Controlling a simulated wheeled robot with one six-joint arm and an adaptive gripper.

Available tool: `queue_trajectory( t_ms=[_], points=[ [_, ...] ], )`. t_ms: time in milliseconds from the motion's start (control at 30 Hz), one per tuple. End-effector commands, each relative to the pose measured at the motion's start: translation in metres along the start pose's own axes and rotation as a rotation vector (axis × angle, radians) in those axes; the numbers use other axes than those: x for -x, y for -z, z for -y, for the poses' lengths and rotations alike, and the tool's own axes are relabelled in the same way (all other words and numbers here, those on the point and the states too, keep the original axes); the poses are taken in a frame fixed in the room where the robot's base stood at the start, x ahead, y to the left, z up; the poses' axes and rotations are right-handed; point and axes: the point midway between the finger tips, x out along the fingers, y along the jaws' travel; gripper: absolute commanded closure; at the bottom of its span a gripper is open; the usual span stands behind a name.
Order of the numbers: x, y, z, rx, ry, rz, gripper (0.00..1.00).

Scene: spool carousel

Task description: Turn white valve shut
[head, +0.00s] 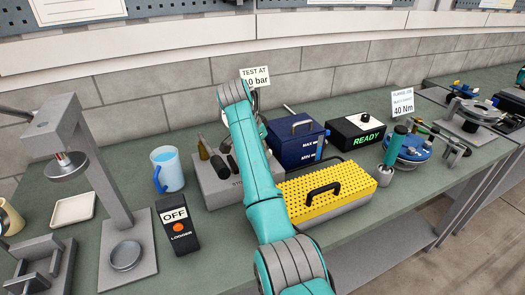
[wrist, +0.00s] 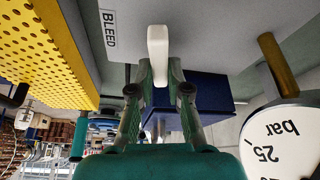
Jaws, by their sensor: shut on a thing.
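The white valve handle (wrist: 158,42) shows in the wrist view as a short upright lever at top centre. It is beside a grey surface with a label reading BLEED (wrist: 109,32). My gripper (wrist: 159,72) is shut on the white valve handle, with one finger on each side of it. In the head view, my teal arm hides the valve and my gripper. The valve's body and how far it is turned cannot be told.
A pressure gauge (wrist: 285,140) and a brass rod (wrist: 278,62) are close on the right in the wrist view.

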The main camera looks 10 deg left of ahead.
Motion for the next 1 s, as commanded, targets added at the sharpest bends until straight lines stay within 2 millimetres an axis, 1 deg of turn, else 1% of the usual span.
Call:
queue_trajectory(
  t_ms=[400,433,467,500,533,833,933,1000],
  points=[
    [0.000,-0.001,0.000,-0.005,-0.002,0.002,1.00],
    [0.000,-0.001,0.000,-0.005,-0.002,0.002,0.81],
    [0.000,-0.001,0.000,-0.005,-0.002,0.002,0.74],
    [0.000,-0.001,0.000,-0.005,-0.002,0.001,0.64],
    [0.000,-0.001,0.000,-0.005,-0.002,0.001,0.58],
    [0.001,0.000,0.000,-0.005,-0.002,0.001,0.58],
    [0.008,0.000,0.001,-0.005,-0.001,0.000,0.58],
    [0.017,0.000,0.001,-0.005,0.001,0.000,0.58]
  ],
)
